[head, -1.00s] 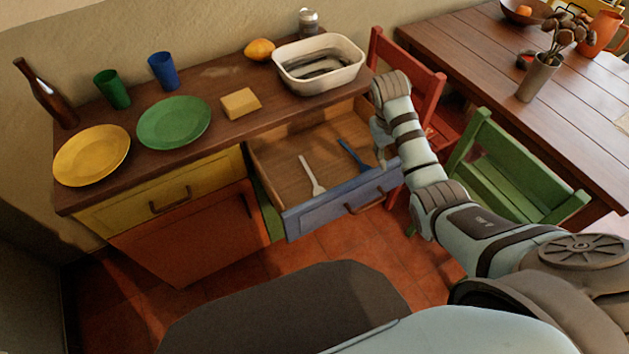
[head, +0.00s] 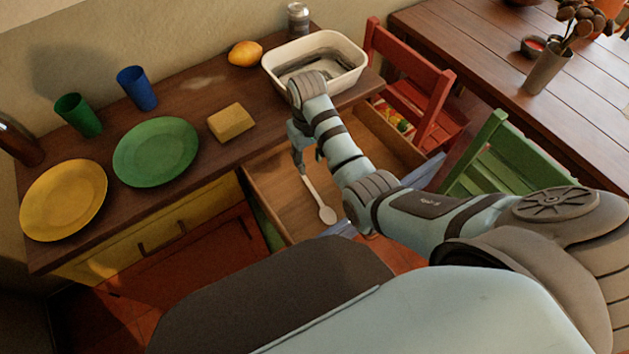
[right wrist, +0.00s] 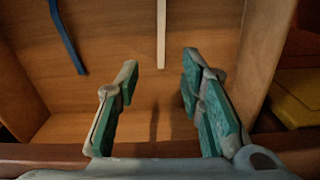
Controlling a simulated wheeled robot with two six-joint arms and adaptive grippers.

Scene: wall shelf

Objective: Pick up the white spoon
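The white spoon (head: 318,201) lies in the open drawer (head: 271,190), its bowl end toward the drawer front. My right gripper (head: 305,170) is over the drawer near the spoon's handle end. In the right wrist view the spoon's handle (right wrist: 161,32) shows ahead of the fingertips, lined up with the gap between them. The right gripper (right wrist: 160,75) is open, with nothing between its fingers. My left gripper is not in view.
A blue utensil (right wrist: 68,36) lies in the drawer beside the spoon; my right arm hides it in the head view. A red chair (head: 412,82) stands right of the drawer.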

